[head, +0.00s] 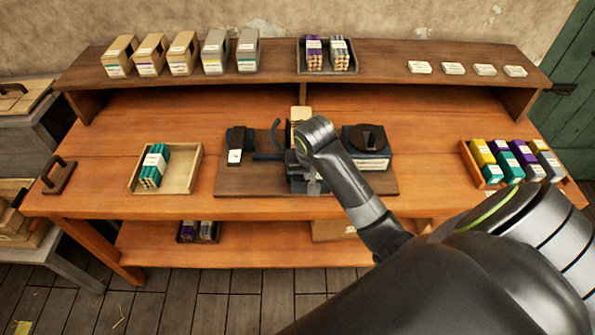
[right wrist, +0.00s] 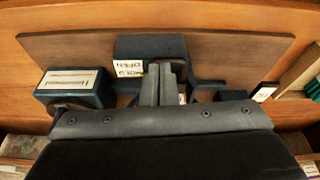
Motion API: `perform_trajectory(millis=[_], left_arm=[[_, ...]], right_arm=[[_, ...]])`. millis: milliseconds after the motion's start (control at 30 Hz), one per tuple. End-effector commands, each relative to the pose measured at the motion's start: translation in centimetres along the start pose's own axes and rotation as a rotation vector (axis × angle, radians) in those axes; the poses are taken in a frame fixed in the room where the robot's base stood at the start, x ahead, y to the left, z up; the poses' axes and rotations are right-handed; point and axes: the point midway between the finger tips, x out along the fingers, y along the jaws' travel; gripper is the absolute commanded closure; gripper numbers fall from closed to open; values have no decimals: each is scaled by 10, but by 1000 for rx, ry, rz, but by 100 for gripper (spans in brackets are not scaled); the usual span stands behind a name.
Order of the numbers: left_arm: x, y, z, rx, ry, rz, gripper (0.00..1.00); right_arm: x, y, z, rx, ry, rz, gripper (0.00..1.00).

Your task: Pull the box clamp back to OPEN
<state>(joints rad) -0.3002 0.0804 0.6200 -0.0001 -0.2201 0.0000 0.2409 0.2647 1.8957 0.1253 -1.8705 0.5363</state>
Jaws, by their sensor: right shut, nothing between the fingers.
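The box clamp is a dark blue fixture (right wrist: 172,46) in the middle of a wooden board; its white label (right wrist: 130,68) reads OPEN and HOLD, upside down in the right wrist view. In the head view its curved dark part (head: 275,142) shows left of my right gripper, and my arm hides much of the rest. My right gripper (head: 312,186) is over the front of the fixture. In the wrist view its fingers (right wrist: 163,84) are together and empty, close to the labelled block; contact cannot be told. My left gripper is not in view.
On the board, a dark box (head: 367,148) stands right and a small dark device (head: 237,147) left. A tray of teal bundles (head: 190,182) lies further left, a tray of coloured boxes (head: 468,160) far right. A raised shelf (head: 390,60) runs behind. Table between trays and board is clear.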

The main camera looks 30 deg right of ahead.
Motion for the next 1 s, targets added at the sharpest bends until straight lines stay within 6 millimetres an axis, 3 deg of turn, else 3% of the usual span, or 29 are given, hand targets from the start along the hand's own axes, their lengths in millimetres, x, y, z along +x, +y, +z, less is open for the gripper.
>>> perform_trajectory(millis=[100,300,700,1000], left_arm=[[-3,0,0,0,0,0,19],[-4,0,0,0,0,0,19],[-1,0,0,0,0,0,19],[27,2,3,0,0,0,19]], right_arm=[[-29,-6,-19,35,10,4,100],[-47,-10,-29,64,10,10,100],[-45,-10,-28,65,8,11,100],[-19,-9,-27,65,9,12,100]])
